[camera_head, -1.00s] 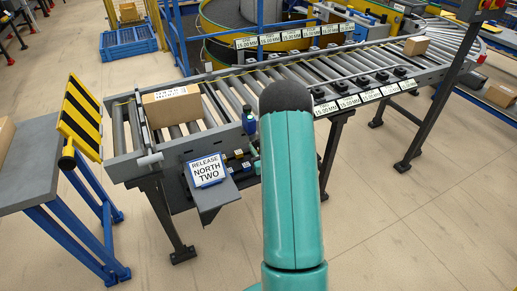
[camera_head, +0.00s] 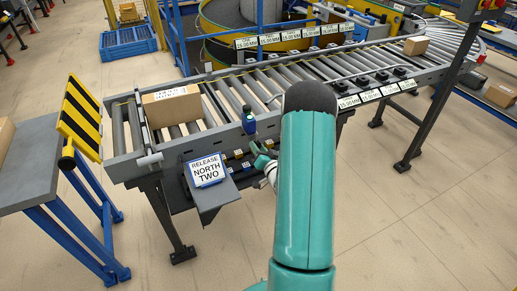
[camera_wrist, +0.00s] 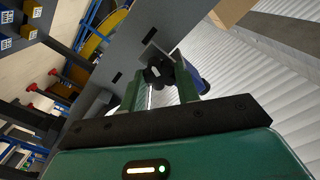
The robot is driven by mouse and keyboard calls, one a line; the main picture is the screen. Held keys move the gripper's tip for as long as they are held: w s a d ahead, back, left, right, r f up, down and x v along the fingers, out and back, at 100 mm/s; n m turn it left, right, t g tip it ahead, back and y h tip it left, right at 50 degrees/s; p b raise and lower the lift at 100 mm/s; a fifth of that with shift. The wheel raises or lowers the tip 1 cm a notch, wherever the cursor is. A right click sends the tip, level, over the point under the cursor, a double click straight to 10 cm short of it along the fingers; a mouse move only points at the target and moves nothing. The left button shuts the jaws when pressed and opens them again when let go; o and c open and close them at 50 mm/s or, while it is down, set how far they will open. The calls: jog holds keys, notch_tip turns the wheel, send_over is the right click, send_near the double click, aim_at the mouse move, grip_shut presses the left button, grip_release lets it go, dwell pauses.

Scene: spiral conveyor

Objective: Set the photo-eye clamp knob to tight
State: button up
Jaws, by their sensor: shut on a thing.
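The photo-eye (camera_head: 249,122) is a small blue and dark unit on the near side rail of the conveyor. Its blue body also shows in the wrist view (camera_wrist: 203,86), beside the right finger. The black clamp knob (camera_wrist: 157,73) sits in front of a metal bracket on the rail, between my fingertips. My gripper (camera_wrist: 158,84) has its two green fingers shut on the knob, one on each side. In the head view my gripper (camera_head: 262,155) is just below the photo-eye, partly hidden by my arm. I cannot read any mark of the knob's setting.
The roller conveyor (camera_head: 120,160) carries a cardboard box (camera_head: 171,106) at its left end. A sign reading "RELEASE NORTH TWO" (camera_head: 207,170) stands on a grey shelf left of my gripper. A striped yellow-black panel (camera_head: 81,116) stands farther left. The floor in front is clear.

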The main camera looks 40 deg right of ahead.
dwell(0.3)
jog(key=o, duration=1)
jog(key=shift+c, duration=0.2)
jog(key=shift+s, duration=0.1)
jog(key=v, duration=1.3)
jog(key=shift+s+a, duration=0.2)
jog(key=shift+s, duration=0.1)
